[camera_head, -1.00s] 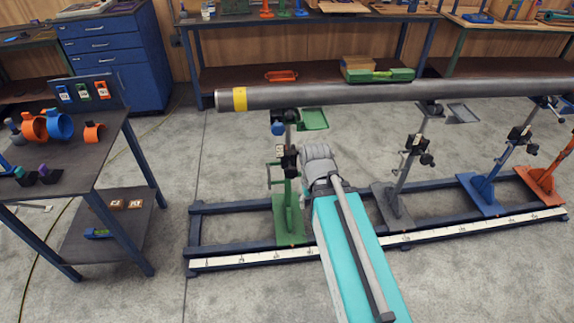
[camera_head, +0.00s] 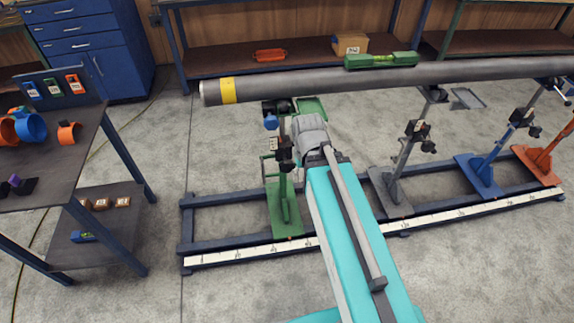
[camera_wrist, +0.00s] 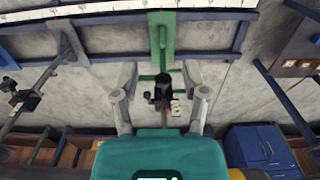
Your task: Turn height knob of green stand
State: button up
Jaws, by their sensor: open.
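The green stand (camera_head: 284,212) is on the blue floor frame under the pipe's left end. Its black height clamp and knob (camera_head: 285,152) are partway up the post, partly hidden by my wrist. In the wrist view, the green stand's base (camera_wrist: 162,32) is at top, with the dark clamp and knob (camera_wrist: 162,88) below it. My gripper (camera_wrist: 162,84) is open, its two fingers on either side of the clamp in that view. I see no contact with the knob, and cannot judge the depth. In the head view my wrist hides the fingers.
The grey pipe (camera_head: 320,82) with a yellow band runs overhead. Grey (camera_head: 391,190), blue (camera_head: 482,176) and orange (camera_head: 537,165) stands are to the right. A dark worktable (camera_head: 50,160) is at left. Open floor lies between table and frame.

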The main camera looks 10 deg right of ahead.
jog(key=shift+d, duration=0.2)
jog(key=shift+o, duration=1.2)
jog(key=shift+d+f, duration=0.1)
jog(key=n+b, duration=1.7)
jog(key=b, duration=0.6)
send_over(289, 166)
jog(key=f, duration=2.2)
jog(key=shift+w+d+f, duration=0.15)
jog(key=shift+d+f, duration=0.05)
jog(key=shift+f, duration=0.05)
jog(key=shift+w+n, duration=0.4)
jog(key=shift+w, duration=0.2)
jog(key=shift+f, duration=0.2)
notch_tip(289, 166, down, 7)
jog(key=b, duration=0.7)
